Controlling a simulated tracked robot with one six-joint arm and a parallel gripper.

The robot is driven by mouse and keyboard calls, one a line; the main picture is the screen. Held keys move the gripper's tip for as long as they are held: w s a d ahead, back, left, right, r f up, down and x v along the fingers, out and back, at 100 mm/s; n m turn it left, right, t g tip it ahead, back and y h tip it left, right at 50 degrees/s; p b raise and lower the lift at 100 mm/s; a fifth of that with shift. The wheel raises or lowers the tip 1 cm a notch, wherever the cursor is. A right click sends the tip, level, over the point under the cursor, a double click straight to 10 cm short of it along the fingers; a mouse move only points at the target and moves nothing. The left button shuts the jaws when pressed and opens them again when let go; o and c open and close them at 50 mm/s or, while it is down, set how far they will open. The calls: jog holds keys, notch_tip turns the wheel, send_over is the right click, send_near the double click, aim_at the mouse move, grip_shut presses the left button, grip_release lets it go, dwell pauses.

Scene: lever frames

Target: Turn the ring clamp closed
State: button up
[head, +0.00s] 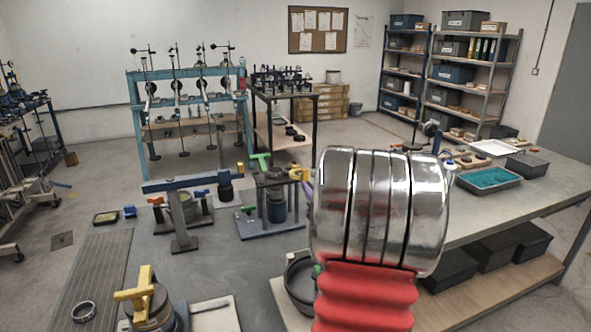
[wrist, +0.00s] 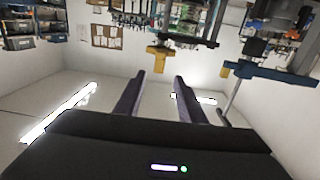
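I cannot tell for sure which part is the ring clamp. A yellow handle (head: 298,173) shows beside the green-handled stand (head: 262,162) in the head view, partly behind my arm. What looks like the same yellow handle (wrist: 157,58) hangs just beyond my fingertips in the wrist view, which is upside down. My gripper (wrist: 158,76) is open and empty, its two dark fingers apart. A yellow T-handle (head: 134,293) tops a round body at the lower left, near a loose metal ring (head: 83,311).
A blue beam (head: 190,181) stands left of the green-handled stand; it also shows in the wrist view (wrist: 270,75). A grey workbench (head: 520,205) with trays fills the right. A blue frame (head: 137,110) with hanging rods stands behind. Open floor lies at left.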

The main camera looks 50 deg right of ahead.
jog(key=shift+d, duration=0.1)
dwell(0.3)
send_near(298, 168)
jog(key=w+d, duration=0.1)
jog(key=w+d+r, duration=0.1)
jog(key=w, duration=0.1)
jog(key=w+d, duration=0.1)
jog(key=w, duration=0.1)
jog(key=shift+r, duration=0.35)
jog(key=shift+s, duration=0.1)
grip_shut()
dwell(0.5)
jog(key=shift+d, duration=0.15)
